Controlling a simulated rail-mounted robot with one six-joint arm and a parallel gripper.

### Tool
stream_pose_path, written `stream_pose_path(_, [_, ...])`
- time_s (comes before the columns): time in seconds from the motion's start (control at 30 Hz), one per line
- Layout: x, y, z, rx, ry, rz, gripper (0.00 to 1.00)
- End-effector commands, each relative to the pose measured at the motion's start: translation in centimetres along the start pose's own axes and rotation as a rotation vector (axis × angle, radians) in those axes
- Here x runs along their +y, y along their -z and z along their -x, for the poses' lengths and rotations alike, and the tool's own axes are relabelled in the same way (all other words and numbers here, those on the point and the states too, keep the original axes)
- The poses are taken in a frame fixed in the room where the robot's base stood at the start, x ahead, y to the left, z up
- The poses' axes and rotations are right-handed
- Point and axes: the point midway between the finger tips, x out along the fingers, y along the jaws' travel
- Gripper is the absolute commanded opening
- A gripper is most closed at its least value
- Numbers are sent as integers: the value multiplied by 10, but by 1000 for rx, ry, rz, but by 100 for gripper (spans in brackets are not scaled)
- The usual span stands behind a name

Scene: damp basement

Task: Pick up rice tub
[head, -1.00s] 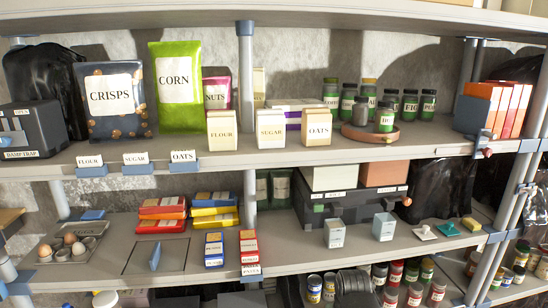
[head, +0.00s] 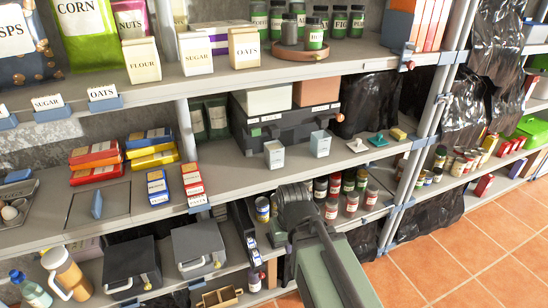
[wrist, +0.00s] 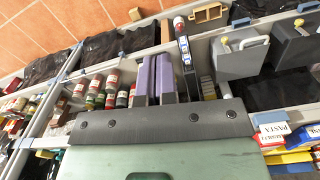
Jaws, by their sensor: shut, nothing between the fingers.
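I cannot make out a label reading rice in any view. Three cream tubs on the upper shelf read flour (head: 142,61), sugar (head: 195,54) and oats (head: 243,48). Two small pale tubs stand on the middle shelf, one at left (head: 274,155) and one at right (head: 320,144); their labels are too small to read. My gripper (wrist: 155,66) shows two purplish fingers close together in the wrist view, shut and empty, with jars and the lower shelf beyond. In the head view my dark and green arm is in front of the lower shelf, below the pale tubs; the fingertips are not clear there.
Dark boxes (head: 285,124) stand behind the small tubs. Red packets (head: 96,154) and upright boxes (head: 158,187) are to the left. Jars (head: 331,208) and grey latched boxes (head: 198,250) fill the lower shelf. Shelf posts (head: 187,130) divide the space. Tiled floor (head: 470,255) is clear at right.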

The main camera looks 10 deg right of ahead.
Motion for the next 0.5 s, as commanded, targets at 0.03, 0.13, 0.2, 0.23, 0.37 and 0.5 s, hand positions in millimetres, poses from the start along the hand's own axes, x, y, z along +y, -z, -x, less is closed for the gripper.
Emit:
stream_pose_path(0.03, [0,0,0,0,0,0,0])
stream_pose_path(0.13, [0,0,0,0,0,0,0])
stream_pose_path(0.2, [0,0,0,0,0,0,0])
stream_pose_path(0.23, [0,0,0,0,0,0,0])
stream_pose_path(0.37, [0,0,0,0,0,0,0])
stream_pose_path(0.5, [0,0,0,0,0,0,5])
